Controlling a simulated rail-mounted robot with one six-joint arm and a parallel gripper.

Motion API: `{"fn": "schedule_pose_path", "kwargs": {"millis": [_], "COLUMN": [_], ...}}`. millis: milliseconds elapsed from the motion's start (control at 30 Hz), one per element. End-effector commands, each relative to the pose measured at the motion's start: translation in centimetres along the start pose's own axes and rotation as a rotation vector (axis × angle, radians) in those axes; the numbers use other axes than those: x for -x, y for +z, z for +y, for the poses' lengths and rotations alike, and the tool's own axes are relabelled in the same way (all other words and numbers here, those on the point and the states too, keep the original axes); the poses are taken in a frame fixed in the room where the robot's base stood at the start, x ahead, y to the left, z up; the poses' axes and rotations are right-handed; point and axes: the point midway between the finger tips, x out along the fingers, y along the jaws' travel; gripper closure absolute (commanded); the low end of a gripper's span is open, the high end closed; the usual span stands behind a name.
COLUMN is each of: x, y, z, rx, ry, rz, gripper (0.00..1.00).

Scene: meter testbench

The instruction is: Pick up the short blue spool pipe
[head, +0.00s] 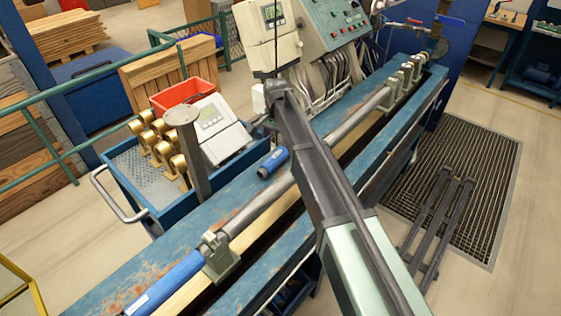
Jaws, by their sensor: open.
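The short blue spool pipe (272,162) lies on the blue bench top, left of the long pipe run and close to the trolley. It has dark ends and a small pale label. My arm reaches up from the bottom of the head view. My gripper (264,122) is at its far end, above the spool pipe in the picture and apart from it. The gripper is small and dark against the cables, so its fingers are hard to make out. It holds nothing that I can see.
A longer blue pipe (168,288) sits in the test line at lower left, beside a clamp stand (218,257). A trolley (143,196) with brass fittings and a red bin (184,97) stands left. A grey post (188,150) rises near the spool. The control panel (325,22) stands behind.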

Motion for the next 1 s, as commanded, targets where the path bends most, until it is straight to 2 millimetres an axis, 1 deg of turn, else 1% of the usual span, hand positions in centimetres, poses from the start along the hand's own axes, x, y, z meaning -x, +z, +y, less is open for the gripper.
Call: {"fn": "schedule_pose_path", "kwargs": {"millis": [233, 300, 467, 567, 700, 733, 800, 1000], "x": [-5.1, -5.8, -5.7, -7.2, -10.2, -10.7, -11.0, -10.5], "y": [-0.1, -0.1, -0.1, -0.3, -0.6, -0.6, -0.6, -0.6], "z": [0.0, 0.0, 0.0, -0.1, -0.1, -0.1, -0.1, -0.1], "rx": [0.001, 0.001, 0.001, 0.001, 0.001, 0.001, 0.001, 0.001], "ry": [0.0, 0.0, 0.0, 0.0, 0.0, 0.0, 0.0, 0.0], "rz": [0.0, 0.0, 0.0, 0.0, 0.0, 0.0, 0.0, 0.0], "gripper": [0.21, 0.21, 0.21, 0.21, 0.21, 0.21, 0.21, 0.21]}}
